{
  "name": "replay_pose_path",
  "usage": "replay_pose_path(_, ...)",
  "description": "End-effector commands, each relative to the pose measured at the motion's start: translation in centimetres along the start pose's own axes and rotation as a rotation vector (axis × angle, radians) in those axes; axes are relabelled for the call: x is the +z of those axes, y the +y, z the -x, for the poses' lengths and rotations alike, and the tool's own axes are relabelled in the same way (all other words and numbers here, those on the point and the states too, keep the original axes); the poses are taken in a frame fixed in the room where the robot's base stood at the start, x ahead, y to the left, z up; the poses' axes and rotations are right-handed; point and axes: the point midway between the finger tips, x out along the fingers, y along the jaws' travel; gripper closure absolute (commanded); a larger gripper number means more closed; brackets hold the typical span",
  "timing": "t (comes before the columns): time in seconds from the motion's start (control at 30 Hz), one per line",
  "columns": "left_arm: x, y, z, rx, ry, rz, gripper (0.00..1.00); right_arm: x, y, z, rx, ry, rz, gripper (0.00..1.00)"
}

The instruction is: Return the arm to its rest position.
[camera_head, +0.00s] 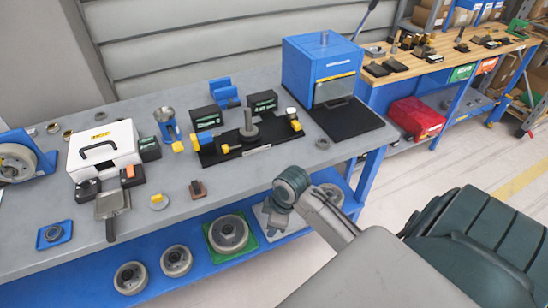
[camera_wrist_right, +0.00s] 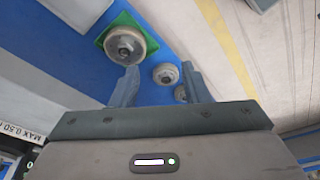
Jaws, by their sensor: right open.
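My right arm (camera_head: 330,215) comes in from the lower right in the head view. Its wrist hangs at the front edge of the workbench (camera_head: 60,200), over the lower blue shelf. My right gripper (camera_wrist_right: 160,78) is open in the right wrist view, with two grey fingers apart and nothing between them in its grip. It points down toward the shelf with the wheels. In the head view the gripper is small and its fingers are hard to make out. My left arm and gripper are not in view.
The bench holds a white case (camera_head: 104,152), a black tray (camera_head: 215,158) and a blue machine (camera_head: 305,75). A wooden bench (camera_head: 440,52) and red case (camera_head: 417,117) are at right. Floor is clear right of the bench.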

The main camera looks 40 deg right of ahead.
Motion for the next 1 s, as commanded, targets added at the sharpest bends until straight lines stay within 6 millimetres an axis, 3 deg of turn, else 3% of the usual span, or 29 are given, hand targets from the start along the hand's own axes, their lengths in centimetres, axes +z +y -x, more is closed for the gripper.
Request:
replay_pose_path(0.67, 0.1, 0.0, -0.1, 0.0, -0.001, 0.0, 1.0, 0.2, -0.2, -0.4, 0.003, -0.001, -0.017, 0.58)
replay_pose_path(0.77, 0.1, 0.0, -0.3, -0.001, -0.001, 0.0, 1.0, 0.8, 0.2, -2.7, 0.003, -0.003, -0.063, 0.58)
replay_pose_path(0.83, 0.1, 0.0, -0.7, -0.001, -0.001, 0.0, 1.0, 1.6, 0.8, -6.0, 0.009, -0.007, -0.127, 0.58)
replay_pose_path(1.0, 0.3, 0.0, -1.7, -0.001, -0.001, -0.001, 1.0, 6.5, 1.2, -17.3, 0.047, -0.036, -0.333, 0.58)
